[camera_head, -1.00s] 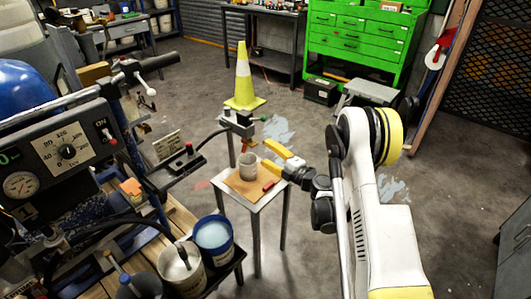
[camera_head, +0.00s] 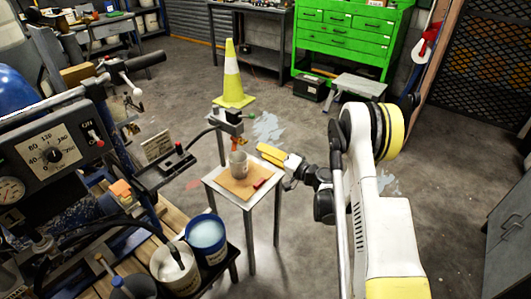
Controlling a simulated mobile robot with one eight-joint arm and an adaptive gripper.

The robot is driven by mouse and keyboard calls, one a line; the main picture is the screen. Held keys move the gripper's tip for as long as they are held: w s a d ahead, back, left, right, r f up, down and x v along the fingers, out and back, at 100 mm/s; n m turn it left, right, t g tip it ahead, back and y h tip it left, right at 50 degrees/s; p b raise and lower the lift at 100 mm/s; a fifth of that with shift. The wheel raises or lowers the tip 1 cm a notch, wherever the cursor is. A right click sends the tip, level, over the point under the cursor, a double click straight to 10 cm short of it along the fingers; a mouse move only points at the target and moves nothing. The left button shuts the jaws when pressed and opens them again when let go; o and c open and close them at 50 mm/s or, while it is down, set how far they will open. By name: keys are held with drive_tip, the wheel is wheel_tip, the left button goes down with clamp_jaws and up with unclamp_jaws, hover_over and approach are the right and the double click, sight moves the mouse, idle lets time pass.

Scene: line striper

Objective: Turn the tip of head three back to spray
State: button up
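The spray head (camera_head: 228,118) is a grey block on a post, with a small orange tip (camera_head: 238,142) under it. A small green knob shows at its right side. The tip sits just above a grey cup (camera_head: 238,164) on a small table, and its exact direction is too small to tell. My gripper (camera_head: 259,150) has yellow fingers lying together, with no clear gap between them and nothing visibly held. It is just right of the tip and cup, seemingly apart from both. No number shows on the head.
The small table (camera_head: 219,184) carries a brown board and a red object. A black control arm (camera_head: 167,168) and paint pails (camera_head: 207,236) are at left. A green tool cabinet (camera_head: 350,32) is behind; open floor lies at right.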

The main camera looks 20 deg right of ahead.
sight(245, 143)
drive_tip(key=shift+w+a+f+m, duration=0.1)
drive_tip(key=shift+w+a+m, duration=0.8)
drive_tip(key=shift+w+m, duration=0.35)
drive_tip(key=shift+w+a+r+m, duration=0.1)
drive_tip(key=shift+w+a+m, duration=0.85)
drive_tip(key=shift+w, duration=0.35)
drive_tip(key=shift+w+a+f+m, duration=0.1)
drive_tip(key=shift+w+a+m, duration=0.75)
drive_tip(key=shift+w+m, duration=0.4)
clamp_jaws()
